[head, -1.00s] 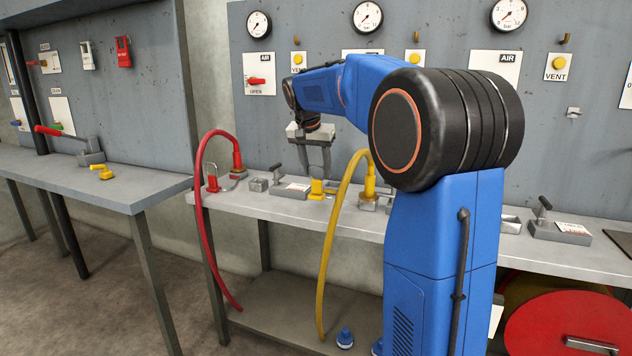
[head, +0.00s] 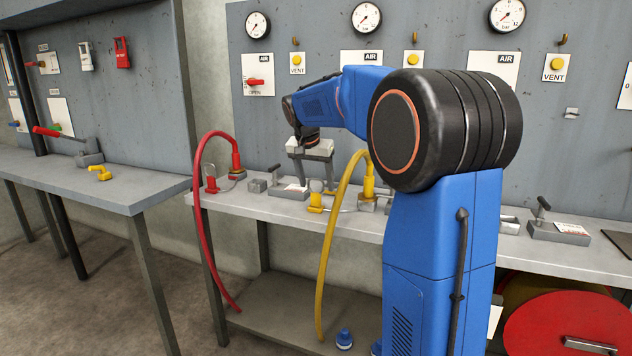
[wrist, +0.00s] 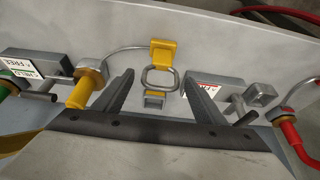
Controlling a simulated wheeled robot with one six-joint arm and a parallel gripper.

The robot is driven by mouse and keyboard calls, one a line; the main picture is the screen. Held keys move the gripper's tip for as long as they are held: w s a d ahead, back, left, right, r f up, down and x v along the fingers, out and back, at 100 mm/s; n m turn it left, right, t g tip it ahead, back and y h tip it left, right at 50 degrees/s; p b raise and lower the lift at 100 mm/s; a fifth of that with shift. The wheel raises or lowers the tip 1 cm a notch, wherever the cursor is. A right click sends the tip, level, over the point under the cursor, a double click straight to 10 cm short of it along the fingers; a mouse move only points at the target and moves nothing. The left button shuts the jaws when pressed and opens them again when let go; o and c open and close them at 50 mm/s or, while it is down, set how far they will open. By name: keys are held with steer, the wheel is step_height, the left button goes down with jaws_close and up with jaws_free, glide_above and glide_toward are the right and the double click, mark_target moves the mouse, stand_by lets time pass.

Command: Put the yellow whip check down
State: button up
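The yellow whip check, a yellow block (head: 316,203) on a thin cable, lies on the bench near its front edge. In the wrist view its block (wrist: 163,53) has a metal ring (wrist: 158,79) beside it, and the cable runs to the yellow hose's fitting (wrist: 90,74). My gripper (head: 319,187) is low over the bench, just behind the block. In the wrist view my gripper (wrist: 159,76) has its two fingers wide apart, with neither clasping the ring or block. A small grey bracket with a yellow strip (wrist: 155,97) shows between the fingers.
The yellow hose (head: 330,240) arches down in front of the bench (head: 285,212). A red hose (head: 200,220) hangs at the left. A grey block with a label (head: 288,190) and a small grey box (head: 256,186) stand left of my gripper.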

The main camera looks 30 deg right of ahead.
steer(key=v, duration=1.2)
steer(key=shift+r, duration=0.15)
steer(key=s+a+f+n+t+y, duration=0.1)
steer(key=s+a+f+n, duration=0.3)
steer(key=s, duration=0.5)
steer(key=s+a+f+n+y, duration=0.1)
steer(key=s+a+f, duration=0.4)
steer(key=s, duration=0.5)
steer(key=s+a+f+n, duration=0.2)
steer(key=s+a+f, duration=0.1)
steer(key=s+f, duration=0.5)
steer(key=s+a+f+n+t+y, duration=0.1)
steer(key=s+a+f+n, duration=0.2)
steer(key=s+f, duration=0.6)
steer(key=shift+s+y, duration=0.3)
steer(key=shift+s, duration=0.15)
